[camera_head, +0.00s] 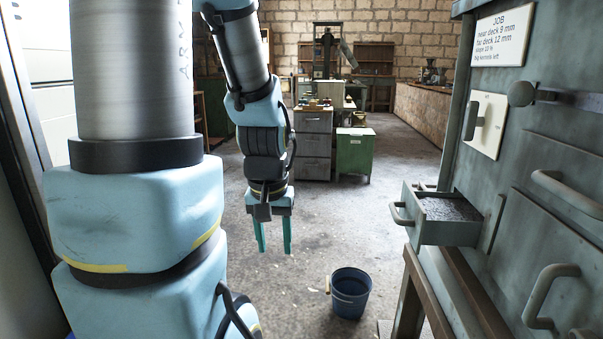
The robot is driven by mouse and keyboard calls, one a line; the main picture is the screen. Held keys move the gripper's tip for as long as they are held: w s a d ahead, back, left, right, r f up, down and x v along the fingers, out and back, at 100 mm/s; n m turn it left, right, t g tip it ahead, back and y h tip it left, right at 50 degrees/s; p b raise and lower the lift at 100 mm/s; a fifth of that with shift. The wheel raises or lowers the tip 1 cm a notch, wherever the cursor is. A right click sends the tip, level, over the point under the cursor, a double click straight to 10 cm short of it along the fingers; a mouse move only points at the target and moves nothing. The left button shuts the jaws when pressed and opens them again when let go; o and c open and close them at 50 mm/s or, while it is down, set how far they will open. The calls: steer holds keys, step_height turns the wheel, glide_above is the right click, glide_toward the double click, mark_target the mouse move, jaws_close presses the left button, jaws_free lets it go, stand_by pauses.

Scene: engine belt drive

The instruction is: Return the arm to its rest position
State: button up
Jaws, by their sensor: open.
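My gripper (273,236) hangs in the middle of the view, pointing down, with its two teal fingers apart and nothing between them. It is in free air above the concrete floor. My arm is bent, with its blue and grey links filling the left of the view. The gripper is to the left of the grey cabinet (545,130) and is not touching anything that I can see.
An open drawer (448,232) with dark granular contents juts from the cabinet. A blue bucket (349,293) stands on the floor below. A sign (502,36) is on the cabinet. A green cabinet (354,155) and grey drawers (313,144) stand farther back. Floor between is clear.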

step_height(320, 180, up, 30)
steer(key=s+a+p, duration=0.1)
steer(key=p, duration=3)
steer(key=shift+a+r, duration=0.25)
